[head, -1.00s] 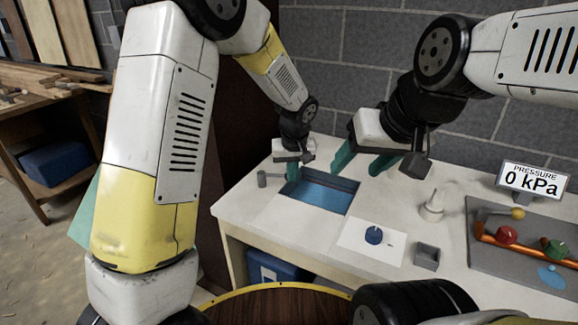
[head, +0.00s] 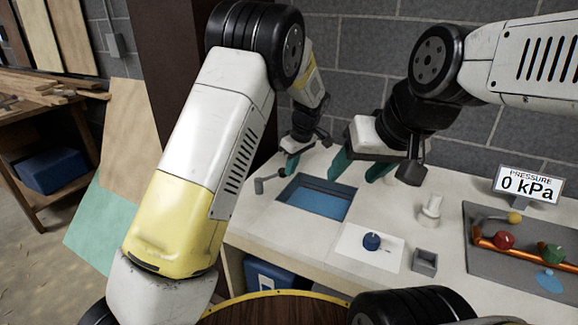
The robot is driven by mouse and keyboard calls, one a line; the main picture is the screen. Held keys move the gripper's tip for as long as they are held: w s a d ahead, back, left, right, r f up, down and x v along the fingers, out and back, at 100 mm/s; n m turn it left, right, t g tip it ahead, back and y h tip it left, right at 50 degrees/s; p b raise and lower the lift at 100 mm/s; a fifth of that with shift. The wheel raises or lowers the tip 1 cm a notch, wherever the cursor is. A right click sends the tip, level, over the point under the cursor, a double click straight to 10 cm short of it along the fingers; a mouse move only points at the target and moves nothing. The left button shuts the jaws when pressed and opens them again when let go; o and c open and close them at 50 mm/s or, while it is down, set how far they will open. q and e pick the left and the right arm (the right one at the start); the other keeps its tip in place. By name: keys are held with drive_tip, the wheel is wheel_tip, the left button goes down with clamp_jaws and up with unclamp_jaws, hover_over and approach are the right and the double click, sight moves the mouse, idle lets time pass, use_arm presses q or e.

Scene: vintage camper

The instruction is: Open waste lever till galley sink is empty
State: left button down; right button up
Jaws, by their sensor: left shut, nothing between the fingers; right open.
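The galley sink (head: 314,201) is a rectangular basin in the white counter, with blue water in it. A small grey lever (head: 268,181) stands at the counter's left, beside the sink's far left corner. My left gripper (head: 291,166) is shut and empty, just above the lever's right end; whether it touches the lever I cannot tell. My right gripper (head: 358,168) is open and empty above the sink's far right corner, its teal fingers pointing down.
A blue knob (head: 371,241) on a white plate, a grey square cup (head: 425,262) and a white fitting (head: 431,208) stand right of the sink. Further right are a panel with coloured valves (head: 505,241) and a sign (head: 527,185) reading 0 kPa.

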use_arm(q)
drive_tip(key=w+n, duration=0.1)
drive_tip(key=w+a+n, duration=0.1)
drive_tip(key=w+n, duration=0.1)
drive_tip(key=shift+a+n+g+y, duration=0.1)
drive_tip(key=shift+n+g+y, duration=0.2)
drive_tip(key=shift+g, duration=0.1)
drive_tip(key=shift+w+a+n+g, duration=0.15)
drive_tip(key=shift+w+a+n, duration=0.2)
drive_tip(key=shift+w+n, duration=0.25)
drive_tip(key=shift+w+a+n+g, duration=0.15)
drive_tip(key=shift+w+a+n, duration=0.2)
drive_tip(key=shift+n, duration=0.35)
